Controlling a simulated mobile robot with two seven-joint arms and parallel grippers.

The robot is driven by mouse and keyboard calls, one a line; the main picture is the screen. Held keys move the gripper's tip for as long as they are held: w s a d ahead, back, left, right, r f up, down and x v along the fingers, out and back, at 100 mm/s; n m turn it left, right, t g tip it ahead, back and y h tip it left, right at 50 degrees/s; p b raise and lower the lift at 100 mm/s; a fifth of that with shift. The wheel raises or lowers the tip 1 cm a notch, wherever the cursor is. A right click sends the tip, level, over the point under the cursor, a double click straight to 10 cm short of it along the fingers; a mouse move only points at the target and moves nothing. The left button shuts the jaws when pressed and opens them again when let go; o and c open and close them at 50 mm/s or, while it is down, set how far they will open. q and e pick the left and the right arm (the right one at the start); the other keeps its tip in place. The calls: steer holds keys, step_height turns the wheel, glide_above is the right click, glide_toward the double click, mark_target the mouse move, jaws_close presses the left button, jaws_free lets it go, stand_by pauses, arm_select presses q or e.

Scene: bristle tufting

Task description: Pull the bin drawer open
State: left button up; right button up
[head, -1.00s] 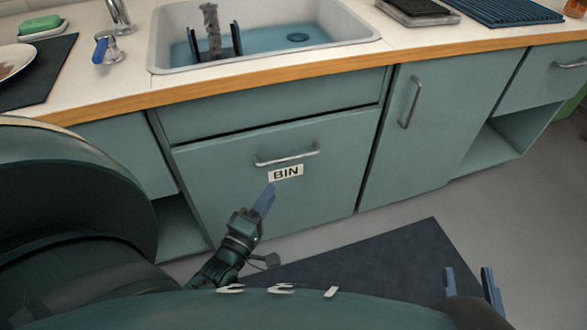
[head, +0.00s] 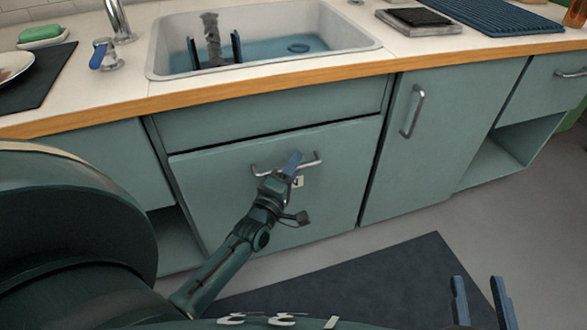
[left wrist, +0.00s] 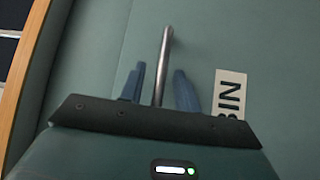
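The bin drawer (head: 215,190) is a teal front under the sink, and it looks closed. Its metal bar handle (head: 310,163) is near the top, with a BIN label mostly hidden behind my left gripper in the head view. My left gripper (head: 294,163) is at the handle. In the left wrist view the bar (left wrist: 166,55) runs between its two blue fingers, with a gap visible on both sides, so it is open around the handle. The BIN label (left wrist: 229,95) shows right of the fingers there. My right gripper (head: 481,300) is open and empty at the lower right.
A sink (head: 160,55) with items in it is set in the counter above. A cupboard door (head: 440,140) with its own handle is to the right. A dark mat (head: 370,275) lies on the floor before the drawer. The floor there is clear.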

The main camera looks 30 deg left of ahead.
arm_select(q)
jaws_close()
stand_by(0.6)
